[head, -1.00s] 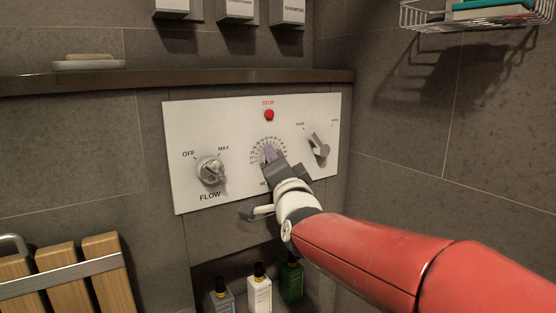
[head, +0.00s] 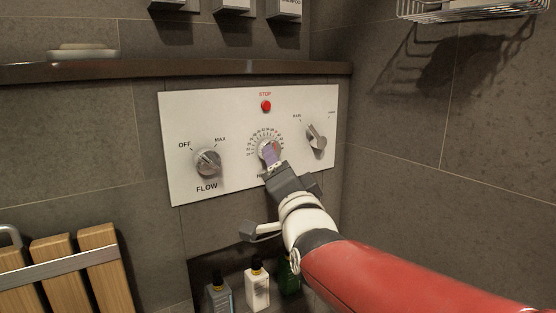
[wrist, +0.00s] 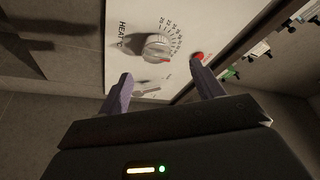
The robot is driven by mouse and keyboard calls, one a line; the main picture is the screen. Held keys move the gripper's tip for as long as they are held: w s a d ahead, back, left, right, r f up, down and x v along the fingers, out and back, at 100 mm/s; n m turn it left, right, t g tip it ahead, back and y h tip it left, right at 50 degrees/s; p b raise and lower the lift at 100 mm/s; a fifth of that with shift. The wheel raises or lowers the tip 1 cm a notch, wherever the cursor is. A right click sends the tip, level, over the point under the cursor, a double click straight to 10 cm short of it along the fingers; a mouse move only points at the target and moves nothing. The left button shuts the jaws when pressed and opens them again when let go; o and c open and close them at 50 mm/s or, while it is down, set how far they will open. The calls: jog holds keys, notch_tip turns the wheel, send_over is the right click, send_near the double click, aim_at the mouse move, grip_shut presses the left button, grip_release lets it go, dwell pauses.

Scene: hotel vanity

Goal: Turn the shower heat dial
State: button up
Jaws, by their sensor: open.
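The heat dial (head: 270,146) is a round silver knob with a ring of numbers, in the middle of the white panel (head: 230,113). In the wrist view the heat dial (wrist: 158,47) shows whole, with a red mark on its knob and the word HEAT beside it. My gripper (head: 269,157) is in front of the dial's lower part in the head view and partly hides it. In the wrist view my gripper (wrist: 162,84) is open, its two purple fingers apart with nothing between them. The dial lies beyond the fingertips, apart from them.
A flow knob (head: 207,163) is left of the dial, a lever knob (head: 316,140) right, and a red stop button (head: 266,106) above. A dark ledge (head: 120,72) runs above the panel. Bottles (head: 257,285) stand in a niche below. A wire basket (head: 470,9) hangs upper right.

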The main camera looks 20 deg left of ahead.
aim_at(277, 147)
jog(key=shift+s+d+f, duration=0.1)
jog(key=shift+s+d, duration=0.1)
jog(key=shift+s, duration=0.1)
jog(key=w+a+r+n+g+y+p, duration=0.1)
jog(key=w+a+n+g+y+p, duration=0.2)
jog(key=n, duration=1.4)
jog(key=w+g+p, duration=0.2)
jog(key=w+p, duration=0.2)
jog(key=p, duration=0.2)
jog(key=shift+a+r+g, duration=0.15)
jog(key=shift+r+g, duration=0.25)
jog(key=shift+w, duration=0.1)
jog(key=shift+c, duration=0.3)
